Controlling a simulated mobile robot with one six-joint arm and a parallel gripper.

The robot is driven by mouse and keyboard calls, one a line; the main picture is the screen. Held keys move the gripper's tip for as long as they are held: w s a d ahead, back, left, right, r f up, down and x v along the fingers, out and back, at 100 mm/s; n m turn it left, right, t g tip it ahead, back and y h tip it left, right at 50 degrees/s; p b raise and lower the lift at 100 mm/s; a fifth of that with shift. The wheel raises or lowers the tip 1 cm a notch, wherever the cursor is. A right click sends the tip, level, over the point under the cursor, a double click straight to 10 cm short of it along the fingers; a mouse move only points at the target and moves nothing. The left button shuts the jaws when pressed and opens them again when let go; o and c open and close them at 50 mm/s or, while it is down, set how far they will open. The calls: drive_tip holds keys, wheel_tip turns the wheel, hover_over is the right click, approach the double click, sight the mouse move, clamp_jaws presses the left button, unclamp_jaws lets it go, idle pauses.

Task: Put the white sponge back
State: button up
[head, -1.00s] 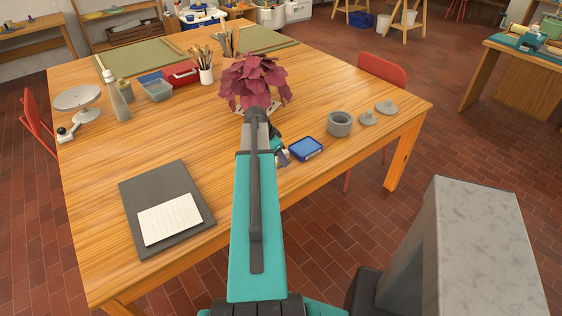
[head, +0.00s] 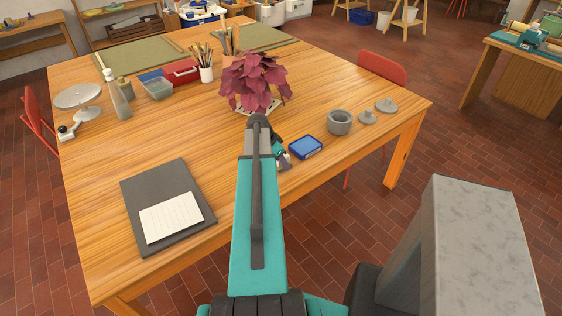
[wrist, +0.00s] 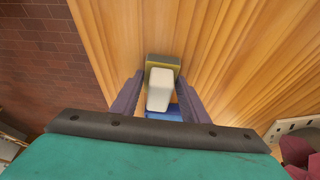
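The white sponge (wrist: 160,88) appears in the wrist view as a pale block between the two dark purple fingers of my gripper (wrist: 160,82). The fingers stand apart on either side of it, with narrow gaps that suggest they are not pressed on it. An olive block (wrist: 163,61) lies just beyond the sponge, and a blue patch (wrist: 172,113) shows below it. In the head view my gripper (head: 284,160) is low over the table's front edge, left of a small blue tray (head: 306,147); my arm partly hides it. Whether the sponge touches the table is unclear.
The wooden table (head: 180,130) has a red-leaved plant (head: 255,80) close behind my arm. A grey pot (head: 339,122) and two small grey pieces stand right of the tray. A dark board (head: 150,185) with a white sheet lies at left.

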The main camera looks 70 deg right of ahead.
drive_tip(key=o, duration=0.3)
drive_tip(key=shift+r+p, duration=0.1)
drive_tip(key=shift+p, duration=0.3)
drive_tip(key=shift+b+v, duration=1.3)
drive_tip(key=shift+v, duration=0.95)
drive_tip(key=b+v, duration=0.1)
drive_tip(key=v, duration=0.8)
drive_tip(key=shift+b, duration=0.3)
drive_tip(key=shift+a, duration=0.15)
